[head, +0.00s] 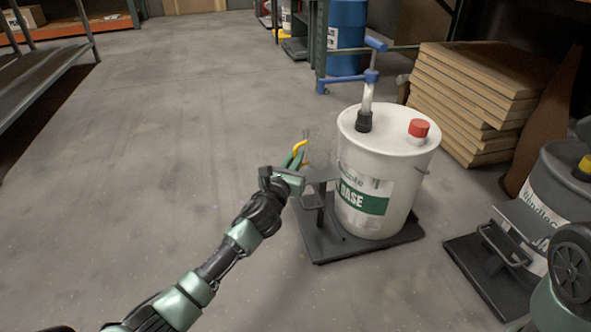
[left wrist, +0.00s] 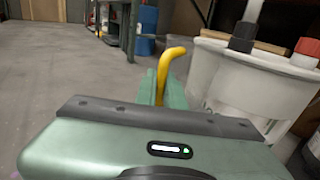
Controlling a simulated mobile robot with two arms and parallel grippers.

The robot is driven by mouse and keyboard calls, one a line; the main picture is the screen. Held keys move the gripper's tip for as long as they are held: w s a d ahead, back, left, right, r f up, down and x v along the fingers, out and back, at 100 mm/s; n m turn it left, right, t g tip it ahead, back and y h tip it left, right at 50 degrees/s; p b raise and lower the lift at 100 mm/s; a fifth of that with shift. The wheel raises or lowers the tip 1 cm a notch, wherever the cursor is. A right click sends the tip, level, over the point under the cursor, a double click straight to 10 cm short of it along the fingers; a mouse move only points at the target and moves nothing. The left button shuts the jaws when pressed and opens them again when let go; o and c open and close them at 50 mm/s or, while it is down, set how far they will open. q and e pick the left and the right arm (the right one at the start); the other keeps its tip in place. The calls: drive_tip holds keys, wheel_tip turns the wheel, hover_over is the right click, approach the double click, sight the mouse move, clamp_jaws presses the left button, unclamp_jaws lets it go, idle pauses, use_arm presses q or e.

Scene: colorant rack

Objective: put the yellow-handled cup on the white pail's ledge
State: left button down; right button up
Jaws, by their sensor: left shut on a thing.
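The white pail (head: 386,160) has a green BASE label, a pump and a red cap. It stands on a dark base plate. A small dark ledge (head: 322,174) is on a post at its left side. The clear cup (head: 321,148) with a yellow handle (head: 300,146) is over the ledge, upright. I cannot tell whether it touches the ledge. My left gripper (head: 294,164) is shut on the yellow handle, which also rises between its fingers in the left wrist view (left wrist: 171,68). There the pail (left wrist: 262,65) shows behind the clear cup. My right gripper is not in view.
A grey drum (head: 548,195) on its own dark plate stands at the right. Stacked brown boards (head: 470,100) and a blue barrel (head: 346,35) are behind the pail. Open concrete floor lies to the left, with a metal shelf (head: 35,70) at the far left.

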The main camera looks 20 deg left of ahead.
use_arm(q)
drive_tip(key=shift+f, duration=0.9)
drive_tip(key=shift+r, duration=0.15)
drive_tip(key=c, duration=1.5)
unclamp_jaws()
